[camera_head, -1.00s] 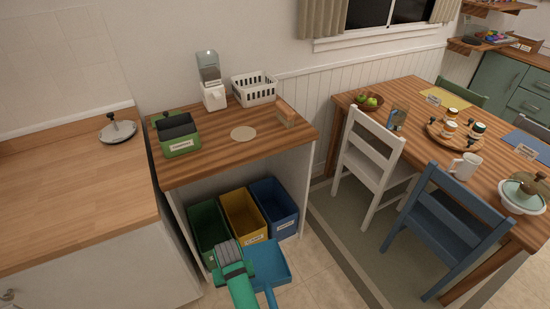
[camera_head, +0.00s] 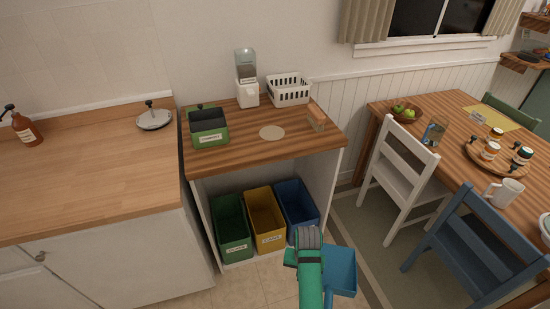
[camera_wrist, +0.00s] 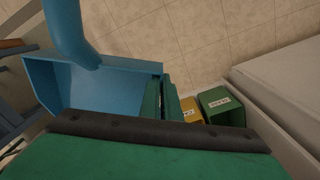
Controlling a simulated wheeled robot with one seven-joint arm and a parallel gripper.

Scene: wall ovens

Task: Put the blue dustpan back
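The blue dustpan (camera_head: 341,270) is in the air at the bottom of the head view, just right of my green gripper (camera_head: 308,256). In the wrist view the dustpan (camera_wrist: 95,88) fills the left side, with its thick handle rising to the top edge. The two green fingers of my gripper (camera_wrist: 162,100) are close together at the dustpan's right side edge. They appear shut on that side wall, and the exact contact is partly hidden. The dustpan is clear of the bins.
Under the wooden counter (camera_head: 240,160) stand a green bin (camera_head: 232,243), a yellow bin (camera_head: 269,238) and a blue bin (camera_head: 310,190). A white chair (camera_head: 402,180) and a blue chair (camera_head: 470,240) stand at the right. A white cabinet (camera_head: 110,260) stands left. Tiled floor lies open before the bins.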

